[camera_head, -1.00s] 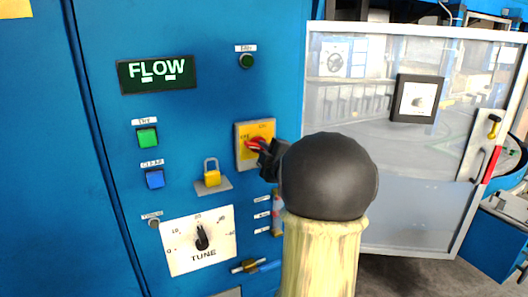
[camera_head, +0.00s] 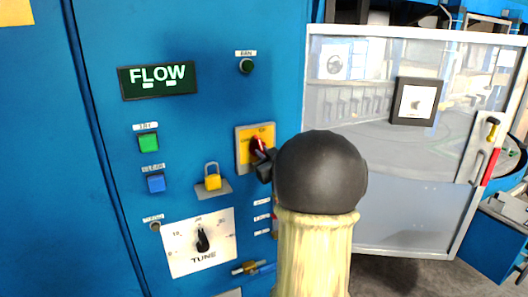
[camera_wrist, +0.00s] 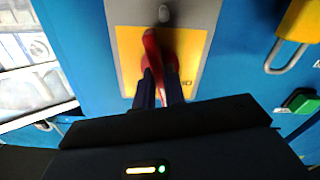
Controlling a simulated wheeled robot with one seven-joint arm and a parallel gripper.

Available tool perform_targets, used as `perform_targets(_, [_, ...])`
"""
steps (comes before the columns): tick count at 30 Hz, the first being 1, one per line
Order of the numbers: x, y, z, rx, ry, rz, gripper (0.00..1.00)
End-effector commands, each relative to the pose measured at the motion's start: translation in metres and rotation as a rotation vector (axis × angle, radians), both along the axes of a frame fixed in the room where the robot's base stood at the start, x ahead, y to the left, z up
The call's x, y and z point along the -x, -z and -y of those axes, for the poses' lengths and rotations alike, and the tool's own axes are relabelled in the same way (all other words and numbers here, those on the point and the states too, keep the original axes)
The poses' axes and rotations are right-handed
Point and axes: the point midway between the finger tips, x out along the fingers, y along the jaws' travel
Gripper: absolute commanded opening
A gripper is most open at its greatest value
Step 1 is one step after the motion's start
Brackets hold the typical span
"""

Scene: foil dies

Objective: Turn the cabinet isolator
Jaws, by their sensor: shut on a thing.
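The cabinet isolator is a red rotary handle (camera_head: 258,147) on a yellow plate (camera_head: 243,153) with a grey surround, on the blue cabinet front. In the wrist view the red handle (camera_wrist: 152,55) stands out from the yellow plate (camera_wrist: 190,45). My gripper (camera_wrist: 159,85) is shut on the red handle, with dark fingers on either side of it. In the head view my gripper (camera_head: 264,160) reaches the plate from the right, and my dark wrist hides part of the plate's lower right side.
A yellow padlock (camera_head: 213,182) hangs left of the isolator. A TUNE dial (camera_head: 200,243), green button (camera_head: 148,142), blue button (camera_head: 156,183) and FLOW display (camera_head: 158,80) are on the same panel. A clear-windowed door (camera_head: 385,185) stands open at right.

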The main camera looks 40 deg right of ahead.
Motion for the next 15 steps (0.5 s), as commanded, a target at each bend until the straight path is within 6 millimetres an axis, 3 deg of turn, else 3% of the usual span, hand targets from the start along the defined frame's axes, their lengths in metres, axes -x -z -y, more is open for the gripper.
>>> perform_targets(15, [0.0001,0.0008,-0.0002,-0.270,0.000,0.062,0.00])
